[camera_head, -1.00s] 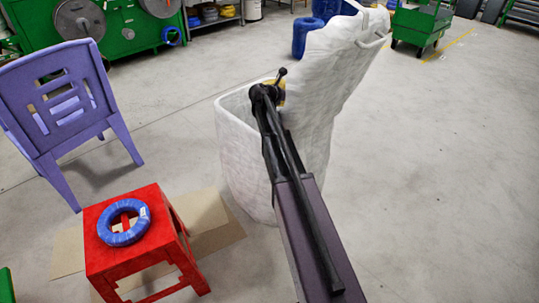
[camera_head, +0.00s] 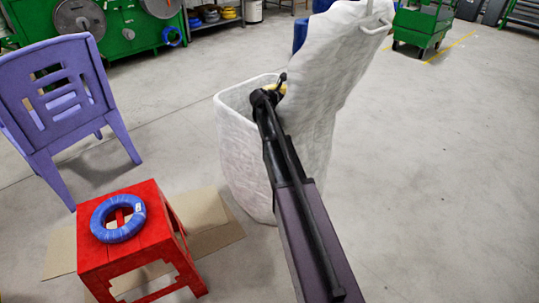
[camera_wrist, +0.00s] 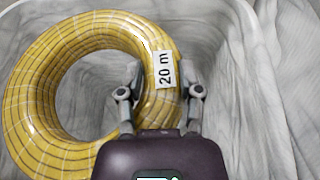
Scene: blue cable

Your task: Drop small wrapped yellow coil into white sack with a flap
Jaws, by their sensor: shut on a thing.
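My gripper (camera_wrist: 161,85) is shut on the coil's right side, with one finger on each side of the ring. The white sack (camera_head: 238,150) stands open, its tall flap (camera_head: 340,60) raised at the back right. In the wrist view the sack's pale inner walls (camera_wrist: 245,100) surround the coil, which hangs within the opening. In the head view my arm reaches over the sack's mouth, and only a sliver of yellow (camera_head: 281,88) shows there.
A red stool (camera_head: 150,240) with a blue coil (camera_head: 103,232) on it stands at the front left, beside flat cardboard (camera_head: 215,225). A purple chair (camera_head: 60,100) is behind it. Green machinery (camera_head: 110,25) stands at the back. The floor to the right is clear.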

